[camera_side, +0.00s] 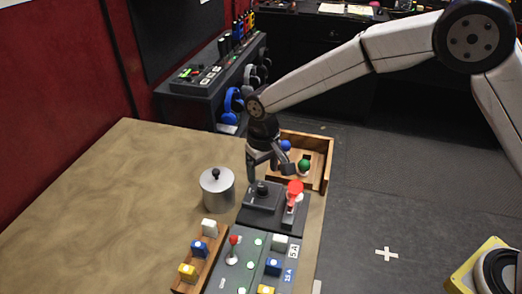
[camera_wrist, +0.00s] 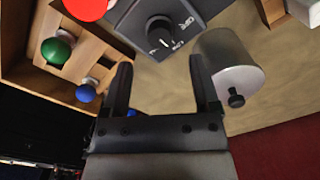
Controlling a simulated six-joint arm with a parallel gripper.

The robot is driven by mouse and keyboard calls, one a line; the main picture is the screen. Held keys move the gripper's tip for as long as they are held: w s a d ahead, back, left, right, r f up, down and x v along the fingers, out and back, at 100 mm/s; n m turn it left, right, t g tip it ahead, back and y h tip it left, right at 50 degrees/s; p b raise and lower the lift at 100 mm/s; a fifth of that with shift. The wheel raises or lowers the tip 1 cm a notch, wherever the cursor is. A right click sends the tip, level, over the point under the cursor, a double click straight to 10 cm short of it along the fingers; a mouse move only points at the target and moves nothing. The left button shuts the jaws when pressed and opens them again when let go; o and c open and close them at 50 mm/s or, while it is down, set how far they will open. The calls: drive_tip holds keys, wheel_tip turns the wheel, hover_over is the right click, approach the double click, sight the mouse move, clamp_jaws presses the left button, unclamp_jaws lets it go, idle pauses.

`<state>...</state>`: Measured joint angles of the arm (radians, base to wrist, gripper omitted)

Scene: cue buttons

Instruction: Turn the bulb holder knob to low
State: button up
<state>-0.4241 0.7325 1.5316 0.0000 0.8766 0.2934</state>
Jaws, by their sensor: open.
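The bulb holder (camera_side: 276,208) is a dark grey box on the table, with a black knob (camera_side: 262,187) on its left part. A red bulb (camera_side: 295,186) stands at its right. In the wrist view the round knob (camera_wrist: 160,32) shows a white pointer line, with small white lettering around it too blurred to read surely. The red bulb (camera_wrist: 86,6) is cut by the top edge there. My gripper (camera_side: 267,172) is open, pointing down just above and behind the knob. In the wrist view my gripper (camera_wrist: 160,64) has nothing between its fingers, and the knob lies beyond them.
A metal pot (camera_side: 217,188) with a black lid knob stands left of the holder. A wooden tray (camera_side: 322,160) behind it holds green (camera_side: 304,165) and blue (camera_side: 285,146) bulbs. A button panel (camera_side: 247,270) and wooden block rack (camera_side: 203,262) are in front. The table's left is clear.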

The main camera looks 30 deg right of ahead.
sight(267, 186)
drive_tip(key=shift+r, duration=1.3)
drive_tip(key=shift+s+d+r, duration=0.1)
drive_tip(key=shift+s+d, duration=0.05)
drive_tip(key=shift+d, duration=0.4)
drive_tip(key=s+d+m+t, duration=0.1)
drive_tip(key=s+d+t, duration=0.1)
drive_tip(key=s+d, duration=1.6)
drive_tip(key=shift+s+d+r+t, duration=0.15)
drive_tip(key=shift+s+d+t, duration=0.15)
drive_tip(key=shift+d, duration=0.75)
